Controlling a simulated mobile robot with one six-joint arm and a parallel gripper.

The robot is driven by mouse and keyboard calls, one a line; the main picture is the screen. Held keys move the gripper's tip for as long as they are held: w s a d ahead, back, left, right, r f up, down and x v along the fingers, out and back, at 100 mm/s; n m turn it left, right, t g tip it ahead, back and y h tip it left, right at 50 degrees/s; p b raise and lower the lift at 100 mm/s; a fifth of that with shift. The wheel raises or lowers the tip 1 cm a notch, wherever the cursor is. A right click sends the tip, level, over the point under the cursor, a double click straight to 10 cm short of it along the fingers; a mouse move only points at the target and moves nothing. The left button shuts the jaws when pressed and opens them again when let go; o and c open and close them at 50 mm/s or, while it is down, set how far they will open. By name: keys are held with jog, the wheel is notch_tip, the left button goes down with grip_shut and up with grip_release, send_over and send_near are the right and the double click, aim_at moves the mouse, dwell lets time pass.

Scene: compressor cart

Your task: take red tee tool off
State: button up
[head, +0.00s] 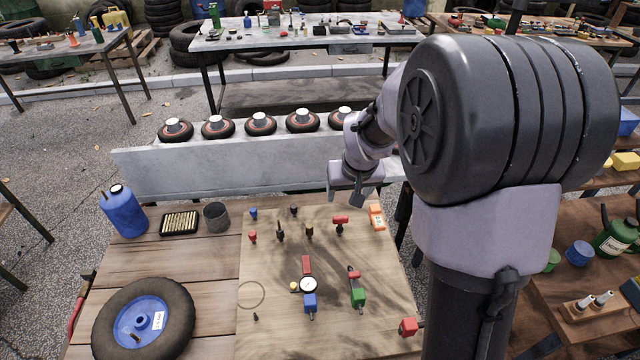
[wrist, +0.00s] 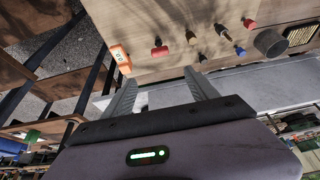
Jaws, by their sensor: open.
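The red tee tool (head: 340,220) has a red crossbar handle and stands on the light wooden board (head: 280,335), near its far edge and left of an orange box. In the wrist view the red tee tool (wrist: 159,49) shows beyond the fingertips, roughly centred between them. My gripper (head: 349,202) hangs just beyond the board's far edge, behind the tool in the head view. In the wrist view my gripper (wrist: 160,76) is open, with nothing between its fingers. The lower part of the tool is hard to make out.
The orange box (head: 376,218) stands close to the tool's right. Several small tools, a gauge (head: 308,285), a blue bottle (head: 123,212), a grey cup (head: 216,216) and a wheel (head: 145,320) share the table. A grey bench (head: 220,170) with several small wheels stands behind.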

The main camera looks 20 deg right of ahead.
jog(key=b, duration=0.4)
send_over(341, 217)
jog(key=s, duration=0.2)
notch_tip(341, 217, down, 10)
jog(key=shift+f, duration=0.25)
jog(key=b+x, duration=0.1)
jog(key=x, duration=0.1)
jog(key=b+x, duration=0.1)
jog(key=x, duration=0.1)
jog(key=b+x, duration=0.1)
jog(key=x, duration=0.1)
jog(key=shift+s+a, duration=0.1)
jog(key=shift+a, duration=0.2)
jog(key=shift+r, duration=0.1)
jog(key=shift+c, duration=1.1)
jog(key=c, duration=1.1)
